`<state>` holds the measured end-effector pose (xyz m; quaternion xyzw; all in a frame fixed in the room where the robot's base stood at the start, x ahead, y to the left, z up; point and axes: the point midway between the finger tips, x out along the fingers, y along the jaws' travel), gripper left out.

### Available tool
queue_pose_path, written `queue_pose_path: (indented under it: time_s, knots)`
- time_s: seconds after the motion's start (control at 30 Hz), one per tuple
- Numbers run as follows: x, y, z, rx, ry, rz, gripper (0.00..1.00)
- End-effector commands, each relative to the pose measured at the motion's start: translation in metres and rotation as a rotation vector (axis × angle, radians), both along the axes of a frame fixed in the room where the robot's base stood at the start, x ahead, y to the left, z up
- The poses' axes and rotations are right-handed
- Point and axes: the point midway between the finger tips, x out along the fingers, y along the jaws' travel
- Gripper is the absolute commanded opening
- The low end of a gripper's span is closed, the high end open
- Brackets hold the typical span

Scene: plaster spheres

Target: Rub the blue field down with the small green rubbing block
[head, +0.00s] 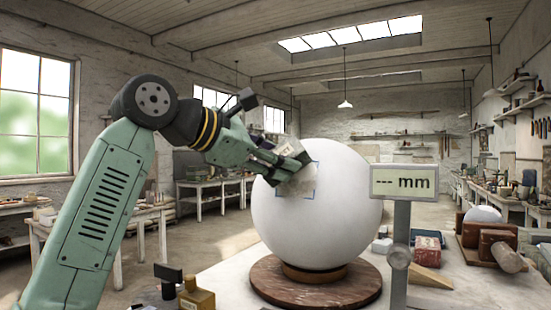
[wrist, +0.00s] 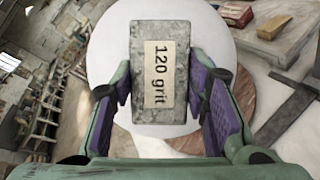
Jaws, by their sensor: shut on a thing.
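My gripper (wrist: 166,100) is shut on a speckled grey block (wrist: 151,103) with a cream label reading "120 grit"; it looks grey, not green. In the head view my gripper (head: 280,158) holds it at the upper left of a large white plaster sphere (head: 335,215). The blue field (head: 297,190) shows there as blue corner marks around a greyish patch on the sphere's left face. The gripper covers its upper part. The block's underside is hidden, and I cannot tell whether it touches the sphere.
The sphere stands on a round brown base (head: 310,292) on a pale table. A gauge display (head: 404,181) reading "--- mm" stands close on the right.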

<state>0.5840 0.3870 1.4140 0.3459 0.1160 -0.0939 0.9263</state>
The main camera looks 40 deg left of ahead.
Motion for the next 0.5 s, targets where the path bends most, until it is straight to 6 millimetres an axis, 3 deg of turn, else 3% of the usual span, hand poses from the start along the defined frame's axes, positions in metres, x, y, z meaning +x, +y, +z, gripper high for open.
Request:
queue_pose_path:
  time_s: [0.5]
  knots:
    - [0.0071, 0.0013, -0.0041, 0.001, -0.003, 0.0, 0.05]
